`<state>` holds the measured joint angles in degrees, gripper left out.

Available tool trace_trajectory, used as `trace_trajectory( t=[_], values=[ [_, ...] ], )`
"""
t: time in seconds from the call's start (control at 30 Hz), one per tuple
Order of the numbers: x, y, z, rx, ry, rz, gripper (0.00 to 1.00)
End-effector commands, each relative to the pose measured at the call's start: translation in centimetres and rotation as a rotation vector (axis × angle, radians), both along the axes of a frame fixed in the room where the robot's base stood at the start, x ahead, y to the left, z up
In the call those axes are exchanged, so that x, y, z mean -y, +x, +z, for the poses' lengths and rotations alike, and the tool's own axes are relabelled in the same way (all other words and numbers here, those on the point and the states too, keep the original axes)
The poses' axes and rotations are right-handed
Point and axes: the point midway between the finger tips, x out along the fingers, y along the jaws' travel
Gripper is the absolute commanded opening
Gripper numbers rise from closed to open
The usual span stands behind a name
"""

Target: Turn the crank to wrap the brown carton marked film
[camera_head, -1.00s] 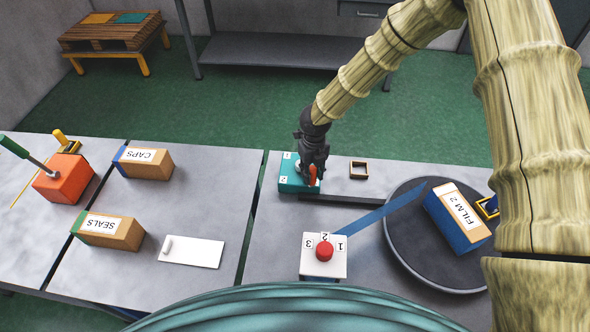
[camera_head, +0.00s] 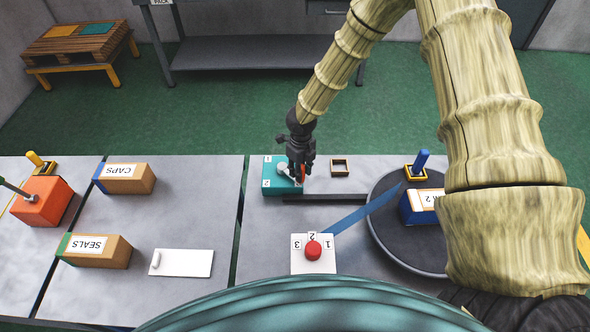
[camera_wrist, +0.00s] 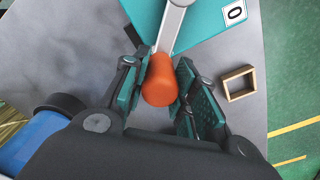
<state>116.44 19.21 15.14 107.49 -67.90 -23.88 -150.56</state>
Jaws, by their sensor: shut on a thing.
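The crank is a teal box (camera_head: 282,187) with a pale metal arm (camera_head: 286,169) and an orange handle (camera_head: 303,174). In the wrist view the orange handle (camera_wrist: 160,82) stands between my fingers. My gripper (camera_head: 299,172) is shut on it, over the right side of the box. The brown carton marked FILM (camera_head: 428,199), its lower side covered in blue, stands on a dark round turntable (camera_head: 390,238). My arm hides its right part. A blue film strip (camera_head: 362,213) runs from near the white dial box (camera_head: 300,263) to the turntable.
A red knob (camera_head: 313,250) sits on the dial box, numbered 1 to 3. A blue post (camera_head: 421,161) rises at the turntable's back. CAPS (camera_head: 125,186) and SEALS (camera_head: 115,254) cartons, a white plate (camera_head: 185,263) and an orange box (camera_head: 42,203) are left. A small wooden frame (camera_head: 339,161) lies behind.

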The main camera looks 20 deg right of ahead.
Motion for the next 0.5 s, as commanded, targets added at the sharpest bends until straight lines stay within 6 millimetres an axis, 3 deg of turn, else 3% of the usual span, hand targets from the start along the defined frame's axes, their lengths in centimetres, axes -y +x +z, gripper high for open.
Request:
trace_trajectory(
  t=[0.23,0.27,0.3,0.37,0.5],
  values=[
    [-0.03,0.02,0.00,0.000,-0.001,0.000,0.00],
    [-0.04,0.02,0.00,-0.001,-0.002,0.000,0.32],
    [-0.06,0.03,0.00,0.000,-0.001,0.000,0.39],
    [-0.08,0.03,0.00,0.000,-0.001,0.000,0.50],
    [-0.10,0.03,0.00,-0.001,0.000,0.001,0.51]
  ],
)
